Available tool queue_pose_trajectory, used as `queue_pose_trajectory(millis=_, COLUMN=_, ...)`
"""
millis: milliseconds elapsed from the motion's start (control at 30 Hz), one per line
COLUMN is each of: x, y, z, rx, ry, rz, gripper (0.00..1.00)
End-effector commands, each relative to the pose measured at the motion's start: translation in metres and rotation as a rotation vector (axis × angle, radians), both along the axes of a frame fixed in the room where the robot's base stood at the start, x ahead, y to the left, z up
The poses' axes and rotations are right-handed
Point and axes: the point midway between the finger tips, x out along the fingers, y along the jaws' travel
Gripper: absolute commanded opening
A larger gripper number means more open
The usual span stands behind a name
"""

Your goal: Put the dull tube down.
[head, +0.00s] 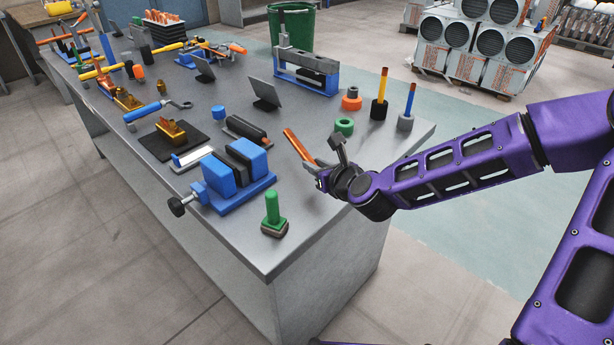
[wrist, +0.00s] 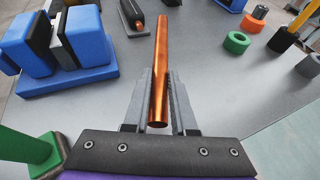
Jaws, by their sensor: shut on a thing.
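The dull copper tube (head: 296,143) is between the fingers of my gripper (head: 312,164) near the right end of the grey workbench (head: 345,240). In the wrist view the tube (wrist: 161,50) points away from my gripper (wrist: 160,80), its near open end between the two grey fingers. The fingers are shut on it. The tube is over the bench top, but I cannot tell whether it touches the surface.
A blue vise (head: 235,177) and a green-handled tool (head: 272,212) stand to the left. A green ring (head: 344,127), an orange ring (head: 351,99), a black holder (head: 379,110) and a grey holder (head: 405,121) stand behind. Bare bench surrounds the tube.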

Motion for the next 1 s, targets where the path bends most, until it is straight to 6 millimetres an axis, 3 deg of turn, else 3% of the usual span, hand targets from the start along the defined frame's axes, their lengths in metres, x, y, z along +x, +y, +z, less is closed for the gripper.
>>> queue_pose_trajectory(millis=400, x=0.0, y=0.001, z=-0.048, rx=0.0, ry=-0.001, rz=0.001, gripper=0.0)
queue_pose_trajectory(millis=800, x=0.0, y=0.001, z=-0.053, rx=0.001, ry=-0.002, rz=0.001, gripper=0.0)
queue_pose_trajectory(millis=833, x=0.0, y=0.0, z=-0.054, rx=0.0, ry=-0.001, rz=0.001, gripper=0.26)
queue_pose_trajectory(millis=1000, x=0.0, y=0.0, z=-0.053, rx=-0.001, ry=-0.002, rz=0.002, gripper=0.55)
